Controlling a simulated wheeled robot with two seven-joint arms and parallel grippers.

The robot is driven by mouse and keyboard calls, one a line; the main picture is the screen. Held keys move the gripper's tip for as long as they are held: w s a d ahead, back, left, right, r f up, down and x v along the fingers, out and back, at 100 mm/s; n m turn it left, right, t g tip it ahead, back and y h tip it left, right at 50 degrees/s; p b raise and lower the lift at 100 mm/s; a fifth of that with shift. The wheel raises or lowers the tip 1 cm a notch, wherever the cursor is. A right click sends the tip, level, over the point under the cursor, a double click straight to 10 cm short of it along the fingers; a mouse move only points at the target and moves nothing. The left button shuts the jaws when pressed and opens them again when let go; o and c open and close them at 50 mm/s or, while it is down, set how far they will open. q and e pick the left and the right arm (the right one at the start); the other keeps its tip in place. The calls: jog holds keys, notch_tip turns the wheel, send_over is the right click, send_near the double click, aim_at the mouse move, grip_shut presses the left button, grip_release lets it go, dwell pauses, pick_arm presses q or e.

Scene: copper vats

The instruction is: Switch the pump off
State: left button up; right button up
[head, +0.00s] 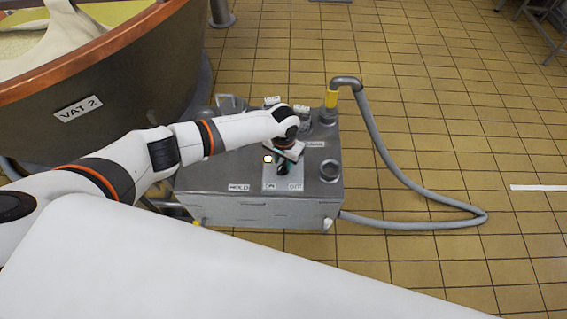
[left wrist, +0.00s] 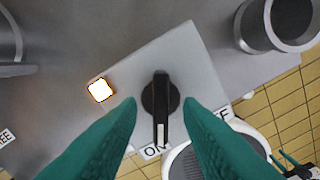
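The pump switch is a black knob (left wrist: 161,98) with a white pointer mark, on a pale plate (left wrist: 195,60) on top of the grey pump unit (head: 215,180). In the left wrist view its white mark points at the partly hidden ON label (left wrist: 152,151); the OFF label (left wrist: 224,115) is to the right. A lamp (left wrist: 100,90) beside the knob glows white with an orange rim. My left gripper (head: 283,168) is over the plate, its teal fingers open either side of the knob (left wrist: 160,101), with gaps. Small teal parts, probably my right gripper (left wrist: 292,165), show at lower right.
A round pipe stub (head: 330,171) stands to the right. A grey hose (head: 385,150) loops over the tiled floor. The copper-rimmed VAT 2 (head: 130,85) stands at the left. Floor at right is mostly clear.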

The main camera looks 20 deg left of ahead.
pick_arm(q)
jog(key=shift+f, duration=0.75)
grip_shut()
